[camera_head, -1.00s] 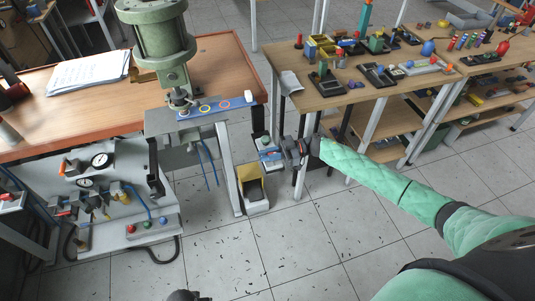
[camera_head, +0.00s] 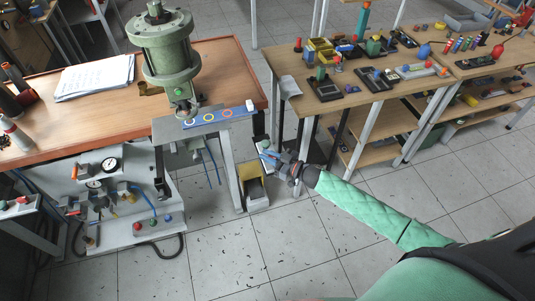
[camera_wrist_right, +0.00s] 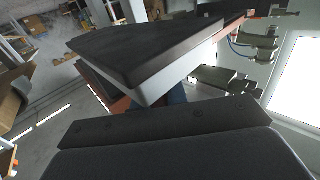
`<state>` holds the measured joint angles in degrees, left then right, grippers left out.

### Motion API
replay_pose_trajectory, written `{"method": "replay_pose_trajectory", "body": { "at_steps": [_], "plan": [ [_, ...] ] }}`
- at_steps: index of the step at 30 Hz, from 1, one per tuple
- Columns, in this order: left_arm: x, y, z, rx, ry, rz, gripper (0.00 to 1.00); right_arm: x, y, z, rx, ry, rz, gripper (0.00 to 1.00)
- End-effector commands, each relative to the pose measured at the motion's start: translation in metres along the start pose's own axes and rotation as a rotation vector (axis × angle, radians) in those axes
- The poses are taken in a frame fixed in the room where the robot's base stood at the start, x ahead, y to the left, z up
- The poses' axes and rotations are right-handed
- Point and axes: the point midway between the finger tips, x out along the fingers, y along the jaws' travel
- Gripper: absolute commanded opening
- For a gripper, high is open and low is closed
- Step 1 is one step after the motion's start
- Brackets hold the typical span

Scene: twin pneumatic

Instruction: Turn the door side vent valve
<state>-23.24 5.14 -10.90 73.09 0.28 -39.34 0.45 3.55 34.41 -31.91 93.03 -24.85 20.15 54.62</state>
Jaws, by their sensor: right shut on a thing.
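I cannot clearly make out the valve body. My left gripper is not in view.
The green press cylinder (camera_head: 165,50) stands over a metal stand with a blue strip (camera_head: 215,115). A panel with gauges and valves (camera_head: 105,190) is at left. Wooden benches (camera_head: 345,85) stand at right.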

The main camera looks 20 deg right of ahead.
Motion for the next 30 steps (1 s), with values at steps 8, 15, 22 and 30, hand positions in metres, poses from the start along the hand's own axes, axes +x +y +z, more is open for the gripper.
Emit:
{"method": "replay_pose_trajectory", "body": {
  "at_steps": [8,15,22,30],
  "plan": [
    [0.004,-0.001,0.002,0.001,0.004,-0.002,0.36,0.000,0.002,0.000,0.005,0.003,0.197,0.00],
    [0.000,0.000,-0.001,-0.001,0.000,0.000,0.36,0.000,0.005,0.001,0.006,0.004,0.330,0.00],
    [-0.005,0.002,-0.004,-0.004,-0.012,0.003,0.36,-0.001,0.007,0.000,0.005,0.005,0.442,0.00],
    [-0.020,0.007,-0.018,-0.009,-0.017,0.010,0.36,-0.002,0.009,0.000,0.005,0.006,0.561,0.00]
  ]
}}
